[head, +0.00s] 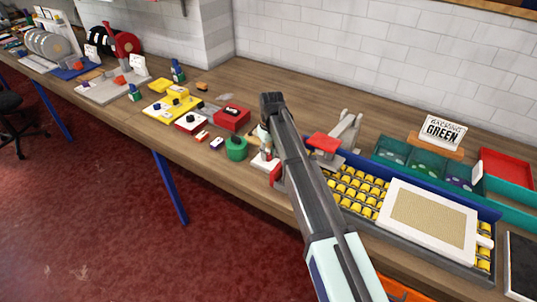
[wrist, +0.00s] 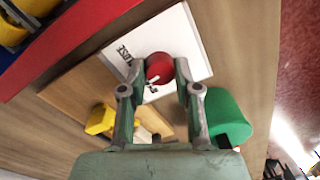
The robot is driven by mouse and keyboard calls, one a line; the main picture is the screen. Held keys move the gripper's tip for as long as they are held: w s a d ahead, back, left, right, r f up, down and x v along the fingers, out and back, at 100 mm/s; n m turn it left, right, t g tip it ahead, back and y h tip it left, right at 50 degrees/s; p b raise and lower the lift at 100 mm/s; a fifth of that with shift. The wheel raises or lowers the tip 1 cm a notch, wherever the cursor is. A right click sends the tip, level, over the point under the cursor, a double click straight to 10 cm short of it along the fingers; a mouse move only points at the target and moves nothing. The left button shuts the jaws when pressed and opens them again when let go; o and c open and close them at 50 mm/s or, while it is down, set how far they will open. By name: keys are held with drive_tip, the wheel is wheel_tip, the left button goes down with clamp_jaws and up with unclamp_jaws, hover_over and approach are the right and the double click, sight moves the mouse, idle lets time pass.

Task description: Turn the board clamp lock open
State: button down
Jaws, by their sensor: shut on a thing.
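A round red knob (wrist: 158,68) sits on a white plate (wrist: 188,35) with dark lettering, partly hidden and hard to read. It looks like the clamp lock. My gripper (wrist: 160,70) has one finger on each side of the knob and is shut on it. In the head view, my gripper (head: 265,148) points down over the white plate (head: 258,161), and my arm hides the knob. The board clamp (head: 347,132), a grey bracket with a red pad (head: 323,143), stands just right of my arm. A white-framed board (head: 408,193) lies on yellow rollers further right.
A green cylinder (head: 236,148) stands close to the left of my gripper; it also shows in the wrist view (wrist: 228,115). A red box (head: 232,118) and yellow fixtures (head: 172,105) lie further left. Teal trays (head: 390,150) and a sign (head: 443,131) stand behind the rollers.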

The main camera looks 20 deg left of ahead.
sight(269, 154)
drive_tip(key=n, duration=0.3)
drive_tip(key=shift+f+n, duration=0.1)
drive_tip(key=shift+n, duration=0.3)
drive_tip(key=shift+n+b, duration=0.5)
drive_tip(key=shift+n, duration=1.4)
drive_tip(key=c, duration=0.8)
unclamp_jaws()
drive_tip(key=r, duration=1.2)
drive_tip(key=shift+w, duration=0.25)
drive_tip(key=shift+s, duration=0.1)
